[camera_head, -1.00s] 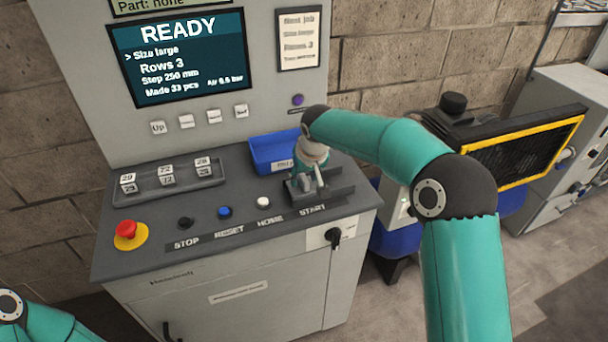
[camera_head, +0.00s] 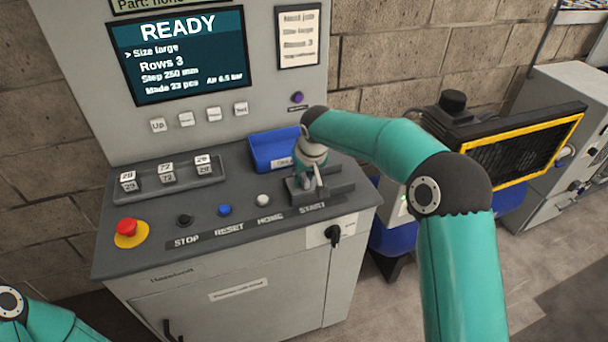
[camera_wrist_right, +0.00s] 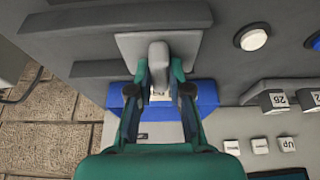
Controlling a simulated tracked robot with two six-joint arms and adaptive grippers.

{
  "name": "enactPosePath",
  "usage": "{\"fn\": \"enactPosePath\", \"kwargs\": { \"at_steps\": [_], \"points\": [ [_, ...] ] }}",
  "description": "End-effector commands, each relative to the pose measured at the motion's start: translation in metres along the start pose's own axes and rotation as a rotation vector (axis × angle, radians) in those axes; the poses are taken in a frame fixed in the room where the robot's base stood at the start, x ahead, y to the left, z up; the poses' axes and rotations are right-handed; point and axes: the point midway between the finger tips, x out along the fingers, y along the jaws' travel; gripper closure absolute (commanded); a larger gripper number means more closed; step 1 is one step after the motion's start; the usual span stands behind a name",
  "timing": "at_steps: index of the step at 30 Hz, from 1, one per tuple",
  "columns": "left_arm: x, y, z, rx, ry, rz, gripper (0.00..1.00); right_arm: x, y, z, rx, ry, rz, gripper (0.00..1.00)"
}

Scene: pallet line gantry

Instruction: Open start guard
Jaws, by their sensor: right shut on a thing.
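The start guard (camera_wrist_right: 128,48) is a light grey plate with a pale upright tab, seen in the right wrist view. In the head view it lies above the START label, largely hidden by my gripper. My right gripper (camera_wrist_right: 160,82) points at the panel with its fingers on either side of the tab, shut on it. In the head view my right gripper (camera_head: 309,184) comes down over the START spot. The guard appears to lie down over the button, which I cannot see. Only part of my left arm shows at the lower left; its gripper is out of view.
A blue bin (camera_head: 268,153) stands just behind the guard. White HOME (camera_head: 263,200), blue RESET (camera_head: 224,210) and black STOP (camera_head: 185,220) buttons line the panel. A red emergency stop (camera_head: 127,227) is far left. Dark rails flank the guard.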

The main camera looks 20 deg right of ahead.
Motion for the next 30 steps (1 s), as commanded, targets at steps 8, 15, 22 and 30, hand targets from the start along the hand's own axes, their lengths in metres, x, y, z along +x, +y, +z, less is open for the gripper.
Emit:
{"fn": "enactPosePath", "kwargs": {
  "at_steps": [8, 15, 22, 30],
  "points": [
    [0.002, -0.001, 0.0, 0.0, 0.0, 0.0, 0.6, -0.001, 0.042, 0.001, 0.007, 0.001, 0.002, 1.0],
    [0.0, 0.0, 0.0, 0.0, 0.0, 0.0, 0.6, -0.002, 0.074, 0.003, 0.001, 0.001, 0.001, 1.0],
    [0.0, 0.0, 0.0, 0.0, 0.0, 0.0, 0.6, -0.002, 0.074, 0.003, -0.001, 0.001, 0.0, 1.0],
    [0.0, 0.0, 0.0, 0.0, 0.0, 0.0, 0.6, -0.002, 0.074, 0.003, -0.001, 0.001, 0.0, 0.56]
  ]
}}
